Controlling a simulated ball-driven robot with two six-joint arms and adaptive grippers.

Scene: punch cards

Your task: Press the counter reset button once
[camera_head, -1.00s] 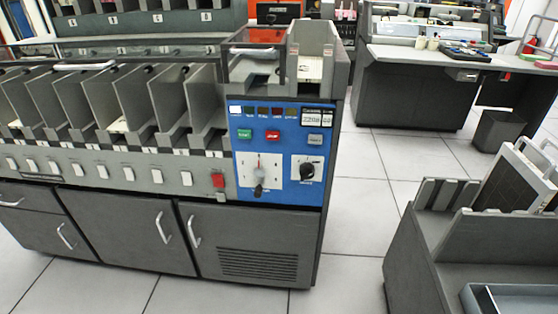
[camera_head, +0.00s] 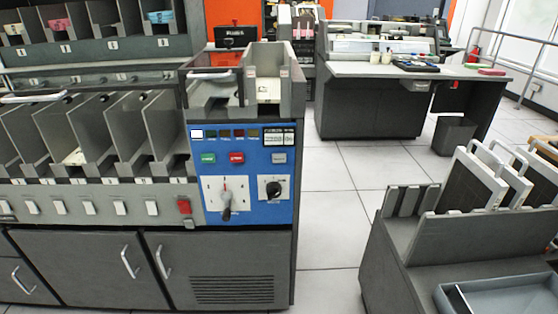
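The blue control panel (camera_head: 250,203) is on the right end of the grey card sorter (camera_head: 98,272). The counter display (camera_head: 280,135) is at the panel's upper right. Below it is a small grey button (camera_head: 279,157), with lettering too small to read; it looks like the counter reset button. To its left are a red button (camera_head: 237,157) and a green button (camera_head: 208,158). A lever dial (camera_head: 226,196) and a black knob (camera_head: 273,189) sit lower on the panel. Neither of my grippers is in view.
A grey cart with framed panels (camera_head: 415,240) and a tray (camera_head: 500,292) stands at the right. A desk console (camera_head: 375,100) and a dark bin (camera_head: 454,135) are behind. Tiled floor (camera_head: 335,225) is clear between sorter and cart.

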